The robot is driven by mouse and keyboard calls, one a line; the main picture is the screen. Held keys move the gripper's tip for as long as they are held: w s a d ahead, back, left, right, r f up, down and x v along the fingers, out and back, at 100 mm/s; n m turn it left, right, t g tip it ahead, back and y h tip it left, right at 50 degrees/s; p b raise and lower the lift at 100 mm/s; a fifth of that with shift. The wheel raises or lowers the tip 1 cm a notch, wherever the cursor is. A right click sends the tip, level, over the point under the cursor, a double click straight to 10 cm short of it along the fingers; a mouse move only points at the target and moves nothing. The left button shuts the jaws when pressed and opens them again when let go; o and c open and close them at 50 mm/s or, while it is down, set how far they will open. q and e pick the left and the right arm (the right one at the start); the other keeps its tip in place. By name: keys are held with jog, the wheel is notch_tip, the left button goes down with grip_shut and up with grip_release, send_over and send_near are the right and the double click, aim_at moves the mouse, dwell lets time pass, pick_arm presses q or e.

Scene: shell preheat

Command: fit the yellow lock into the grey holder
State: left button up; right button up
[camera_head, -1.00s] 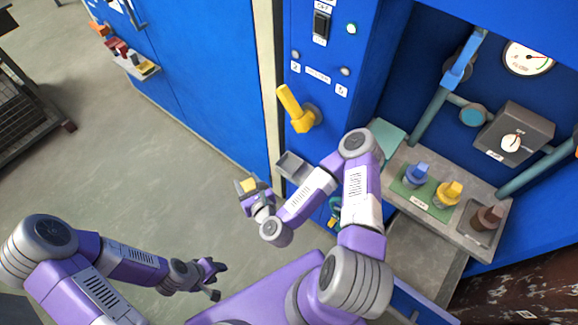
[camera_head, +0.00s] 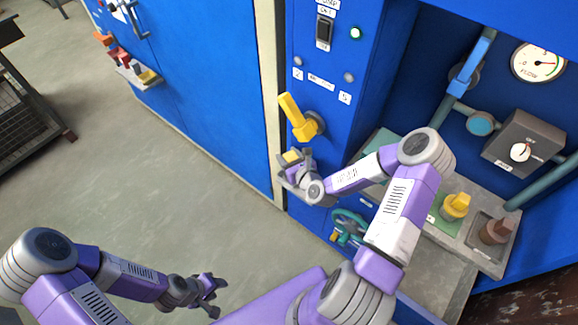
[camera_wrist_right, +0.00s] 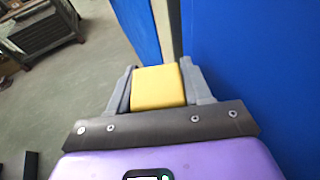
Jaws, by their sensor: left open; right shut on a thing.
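The yellow lock (camera_head: 291,157) is a small yellow block between the fingers of my right gripper (camera_head: 295,160). In the right wrist view the lock (camera_wrist_right: 157,88) sits between both grey fingers, facing away from the wrist. My right gripper is shut on it, close in front of the blue panel and below the yellow handle. The grey holder on that panel is largely hidden behind the gripper and wrist; I cannot tell whether the lock touches it. My left gripper (camera_head: 213,288) is open and empty over the floor at lower left.
The yellow handle (camera_head: 303,120) sticks out of the panel just above my right gripper. A green wheel valve (camera_head: 350,227) is below it. A counter at right bears a yellow knob piece (camera_head: 455,206) and a brown one (camera_head: 495,231). Open floor (camera_head: 150,210) lies at left.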

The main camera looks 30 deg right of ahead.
jog(key=shift+w+d+f+b, duration=0.1)
jog(key=shift+f+b, duration=0.55)
jog(key=shift+f, duration=0.6)
jog(key=shift+d+f+b, duration=0.1)
jog(key=shift+f+b, duration=0.55)
jog(key=shift+f, duration=0.6)
jog(key=shift+f, duration=0.1)
jog(key=shift+f+b, duration=0.25)
jog(key=shift+b, duration=0.05)
jog(key=o, duration=0.9)
